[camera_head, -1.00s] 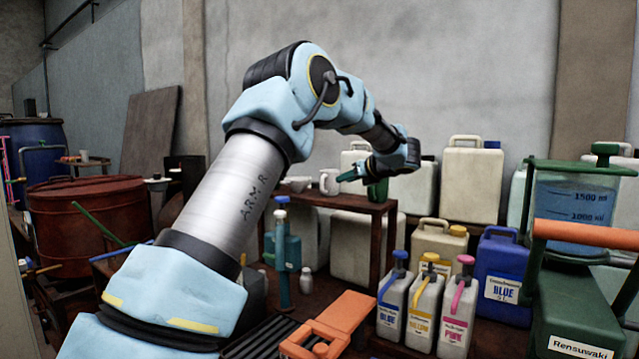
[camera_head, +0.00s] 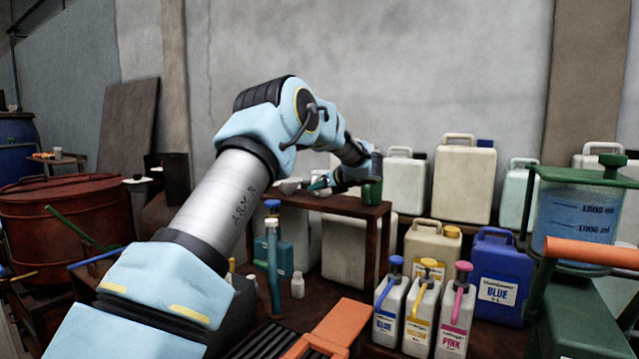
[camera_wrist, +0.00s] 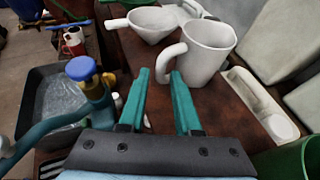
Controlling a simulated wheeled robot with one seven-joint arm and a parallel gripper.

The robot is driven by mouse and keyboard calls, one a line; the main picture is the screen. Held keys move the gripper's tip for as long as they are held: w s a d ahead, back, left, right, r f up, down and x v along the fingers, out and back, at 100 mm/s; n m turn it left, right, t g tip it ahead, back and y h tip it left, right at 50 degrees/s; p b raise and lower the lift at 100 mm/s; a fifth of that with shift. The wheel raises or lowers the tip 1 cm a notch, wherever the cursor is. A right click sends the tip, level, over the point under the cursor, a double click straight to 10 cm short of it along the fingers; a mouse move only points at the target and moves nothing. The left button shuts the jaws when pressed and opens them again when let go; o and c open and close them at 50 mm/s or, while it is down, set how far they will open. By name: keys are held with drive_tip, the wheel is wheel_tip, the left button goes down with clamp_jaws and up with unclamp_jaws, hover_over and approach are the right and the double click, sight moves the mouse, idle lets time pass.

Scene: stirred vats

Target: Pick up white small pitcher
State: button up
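The white pitcher (camera_wrist: 207,50) stands upright on the dark brown table in the wrist view, its loop handle turned toward me. My gripper (camera_wrist: 161,73) is open, with two green fingers pointing at the handle; the handle's near end lies just ahead of and between the fingertips. I cannot tell whether they touch. Nothing is held. In the head view my gripper (camera_head: 320,184) is low over the small table (camera_head: 345,206) and hides most of the pitcher.
A white funnel-like bowl (camera_wrist: 152,24) stands left of the pitcher. A long white dish (camera_wrist: 262,105) lies right of it. A green cup (camera_wrist: 287,160) is at the lower right. White canisters (camera_head: 464,178) stand behind.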

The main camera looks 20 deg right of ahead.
sight(314, 193)
drive_tip(key=shift+p+x, duration=0.7)
drive_tip(key=shift+x, duration=1)
clamp_jaws()
